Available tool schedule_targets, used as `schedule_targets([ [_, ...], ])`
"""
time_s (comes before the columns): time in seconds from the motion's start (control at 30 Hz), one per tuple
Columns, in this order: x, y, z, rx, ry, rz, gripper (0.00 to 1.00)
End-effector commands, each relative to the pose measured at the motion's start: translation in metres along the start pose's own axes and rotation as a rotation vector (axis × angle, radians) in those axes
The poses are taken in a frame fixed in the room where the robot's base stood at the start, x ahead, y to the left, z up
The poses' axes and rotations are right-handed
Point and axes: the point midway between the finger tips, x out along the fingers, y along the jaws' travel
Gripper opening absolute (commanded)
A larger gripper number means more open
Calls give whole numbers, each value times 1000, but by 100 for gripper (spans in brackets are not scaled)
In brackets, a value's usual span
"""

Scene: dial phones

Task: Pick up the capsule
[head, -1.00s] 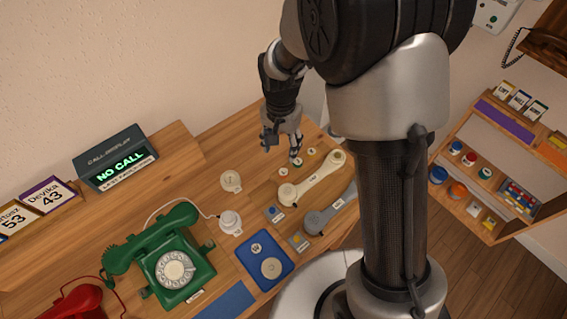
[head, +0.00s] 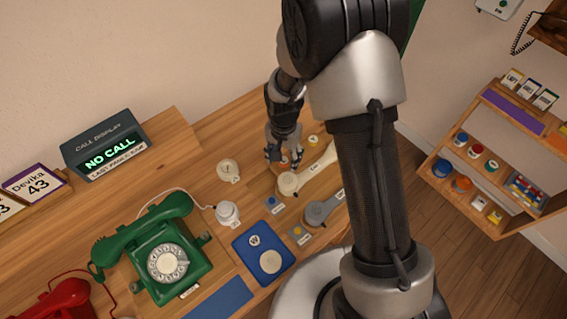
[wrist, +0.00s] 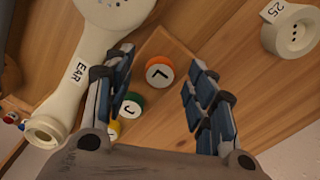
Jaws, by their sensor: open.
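My gripper (wrist: 160,64) is open and points down at the table, with empty space between its fingers. In the head view my gripper (head: 281,156) is at the far end of the table, beside the cream handset. A small round orange-and-white piece marked L (wrist: 159,72) lies between the fingertips in the wrist view. A green-and-white piece marked J (wrist: 130,107) is nearer the left finger, with a yellow one partly hidden. A cream round capsule with holes and a tab marked 25 (wrist: 290,33) lies apart at upper right. I cannot tell which piece the task means.
The cream handset (wrist: 88,60), marked EAR, lies close to the left finger. A grey handset (head: 322,210), a blue tray (head: 250,240) and a green dial phone (head: 165,250) stand nearer. A wall shelf (head: 450,185) is at the right.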

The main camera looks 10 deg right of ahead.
Motion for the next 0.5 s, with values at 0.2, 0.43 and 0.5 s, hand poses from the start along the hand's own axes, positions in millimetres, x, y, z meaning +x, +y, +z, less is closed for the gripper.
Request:
schedule_targets([
  [0.2, 1, 0, 0, 0, 1, -1, 51],
  [0.43, 1, 0, 0, 0, 1, -1, 36],
  [0.5, 1, 0, 0, 0, 1, -1, 32],
])
